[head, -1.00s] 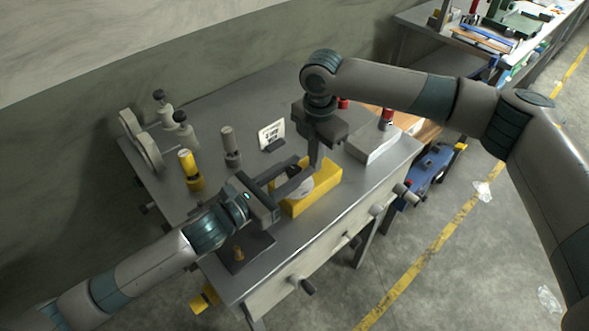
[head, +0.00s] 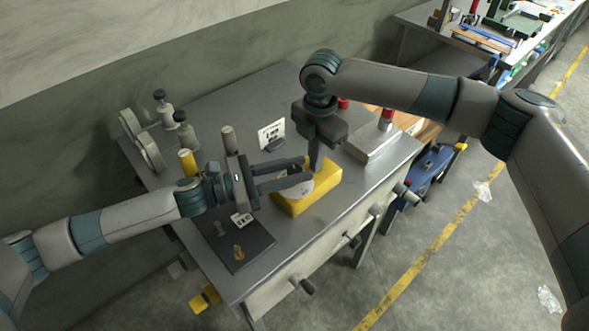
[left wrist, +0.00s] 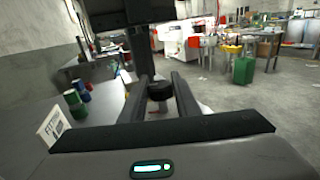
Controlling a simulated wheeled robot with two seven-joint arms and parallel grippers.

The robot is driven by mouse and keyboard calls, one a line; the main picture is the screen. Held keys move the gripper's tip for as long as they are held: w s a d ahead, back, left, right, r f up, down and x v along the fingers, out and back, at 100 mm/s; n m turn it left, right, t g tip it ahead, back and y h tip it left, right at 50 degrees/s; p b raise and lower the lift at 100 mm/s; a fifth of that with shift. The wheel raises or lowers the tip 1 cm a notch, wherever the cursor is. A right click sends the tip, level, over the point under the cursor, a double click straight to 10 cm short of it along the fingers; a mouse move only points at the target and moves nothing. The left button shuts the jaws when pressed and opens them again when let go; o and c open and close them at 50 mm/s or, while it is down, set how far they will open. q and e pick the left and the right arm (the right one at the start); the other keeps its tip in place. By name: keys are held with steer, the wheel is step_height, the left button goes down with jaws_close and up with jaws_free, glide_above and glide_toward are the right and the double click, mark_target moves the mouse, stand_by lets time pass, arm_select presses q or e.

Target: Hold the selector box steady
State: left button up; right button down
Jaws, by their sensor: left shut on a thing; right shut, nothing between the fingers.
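The yellow selector box (head: 322,192) sits near the table's front edge, with a pale round dial (head: 295,186) on it. My left gripper (head: 307,173) reaches in from the left, its fingers over the dial. In the left wrist view a black round knob (left wrist: 159,92) shows between the left fingers (left wrist: 160,100), which are shut on it. My right gripper (head: 316,166) points straight down, shut and empty, at the back of the box. I cannot tell whether its tip touches the box.
A white label card (head: 271,135) stands behind the box. A grey block with a red-topped piece (head: 372,143) is to the right. A dark mat (head: 228,250) with small parts lies at the front left. Several posts stand at the back left.

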arm_select(q)
steer(key=shift+d+m+g+h, duration=0.1)
steer(key=shift+m+g+h, duration=0.3)
steer(key=shift+m+g, duration=0.6)
steer(key=shift+s+g, duration=0.1)
steer(key=shift+g, duration=0.3)
steer(key=o, duration=1.1)
steer(key=shift+c, duration=0.2)
steer(key=shift+a, duration=0.45)
steer(key=v, duration=0.6)
steer(key=shift+s+a, duration=0.3)
steer(key=shift+a, duration=0.05)
